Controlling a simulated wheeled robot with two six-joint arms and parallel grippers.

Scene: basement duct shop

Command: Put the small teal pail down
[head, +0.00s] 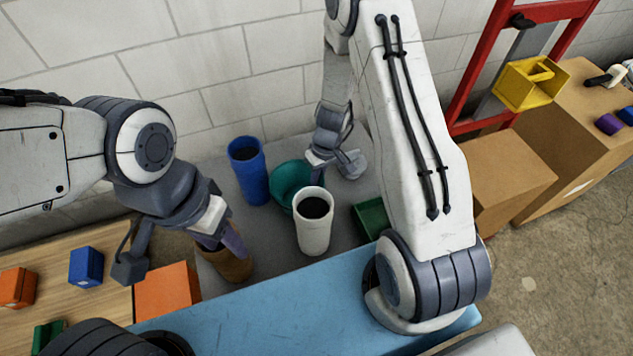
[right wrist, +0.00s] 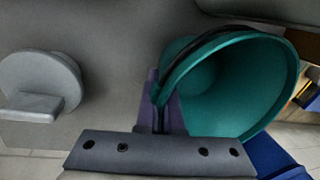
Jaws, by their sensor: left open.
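The small teal pail (head: 284,178) is at the back of the grey surface, between a blue cylinder (head: 249,172) and a white cylinder (head: 314,232) that hides part of it. My right gripper (head: 316,160) is at the pail's right rim. In the right wrist view, the purple fingers (right wrist: 165,112) are on either side of the wall of the teal pail (right wrist: 225,85), shut on it, and a dark handle arcs over the rim. Whether its base touches the surface is hidden. My left gripper (head: 222,240) is open, its fingers at a brown cup (head: 230,268).
A grey round object (head: 350,165) lies right of the pail; it also shows in the right wrist view (right wrist: 42,85). A green bin (head: 370,220) is partly behind my right arm. A wooden table (head: 60,258) with coloured blocks is at left. Cardboard boxes (head: 508,185) and a red frame stand at right.

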